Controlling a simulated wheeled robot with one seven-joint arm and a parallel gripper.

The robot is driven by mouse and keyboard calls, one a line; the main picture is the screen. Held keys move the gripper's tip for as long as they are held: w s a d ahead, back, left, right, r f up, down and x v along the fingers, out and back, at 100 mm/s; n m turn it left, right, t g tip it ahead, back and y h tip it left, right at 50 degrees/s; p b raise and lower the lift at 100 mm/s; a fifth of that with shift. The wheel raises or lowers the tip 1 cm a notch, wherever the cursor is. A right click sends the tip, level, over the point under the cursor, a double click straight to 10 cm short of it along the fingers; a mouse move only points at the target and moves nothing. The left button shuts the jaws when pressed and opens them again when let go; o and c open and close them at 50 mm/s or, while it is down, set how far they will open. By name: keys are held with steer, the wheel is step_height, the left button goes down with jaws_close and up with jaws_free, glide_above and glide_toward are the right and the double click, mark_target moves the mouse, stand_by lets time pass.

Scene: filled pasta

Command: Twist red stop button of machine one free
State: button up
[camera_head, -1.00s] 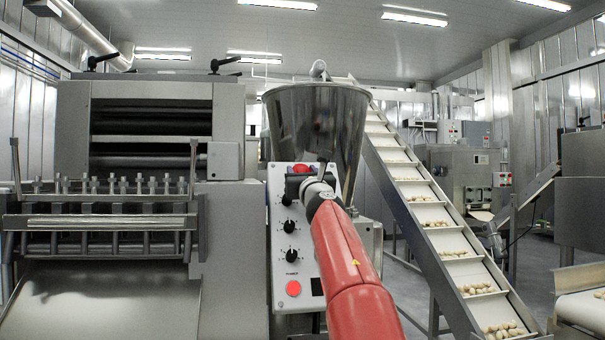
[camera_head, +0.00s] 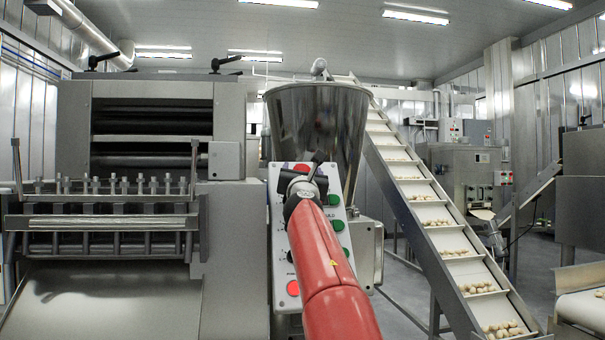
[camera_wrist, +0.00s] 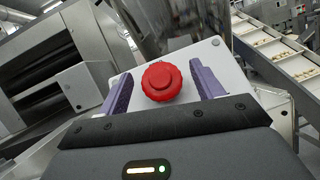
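The red stop button (camera_head: 301,168) is at the top of the light grey control panel (camera_head: 281,225) of the near machine, partly covered by my gripper in the head view. In the wrist view the round red button (camera_wrist: 161,82) stands near the panel's upper edge, between my gripper's two purple fingers. My gripper (camera_wrist: 162,72) is open, with one finger on each side of the button and a visible gap to both. In the head view my gripper (camera_head: 303,177) is at the panel's top; depth to the panel is hard to tell.
Green buttons (camera_head: 336,225) and a lit red button (camera_head: 293,288) are on the same panel. A steel hopper (camera_head: 317,125) rises just behind it. Rollers and a grey machine body (camera_head: 232,250) stand left. A sloping conveyor (camera_head: 433,213) with pasta runs at right.

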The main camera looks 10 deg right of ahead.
steer(key=shift+f, duration=0.1)
steer(key=shift+s+f+b, duration=0.15)
steer(key=shift+b, duration=0.15)
steer(key=b+v, duration=0.6)
steer(key=v, duration=0.1)
steer(key=shift+s, duration=0.25)
steer(key=shift+a, duration=0.1)
